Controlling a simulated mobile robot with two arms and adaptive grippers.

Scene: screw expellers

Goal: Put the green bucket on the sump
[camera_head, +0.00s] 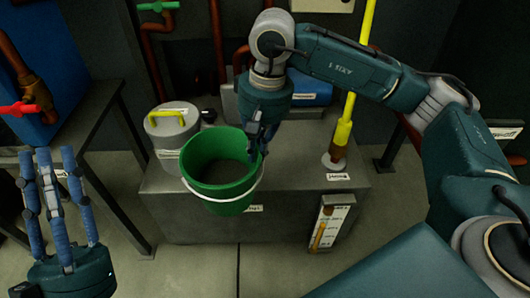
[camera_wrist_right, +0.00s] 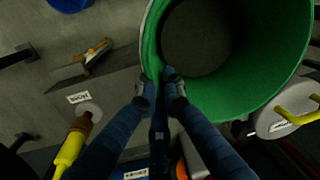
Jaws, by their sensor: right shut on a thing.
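The green bucket (camera_head: 220,165) is upright, with a white wire handle hanging at its front. My right gripper (camera_head: 262,145) is shut on the bucket's right rim; the wrist view shows the fingers (camera_wrist_right: 160,88) pinching the rim of the green bucket (camera_wrist_right: 205,95). The grey box-shaped tank (camera_head: 310,180), which looks like the sump, is below and behind the bucket. The bucket overlaps its front left edge; I cannot tell whether it touches the top. My left gripper (camera_head: 48,158) is open and empty at the lower left, away from the bucket.
A grey lidded can (camera_head: 172,130) with a yellow handle stands left of the bucket. A yellow pole-like device (camera_head: 342,130) stands on the tank's right side. A dark table (camera_head: 95,110) is at left. Tank top between bucket and pole is clear.

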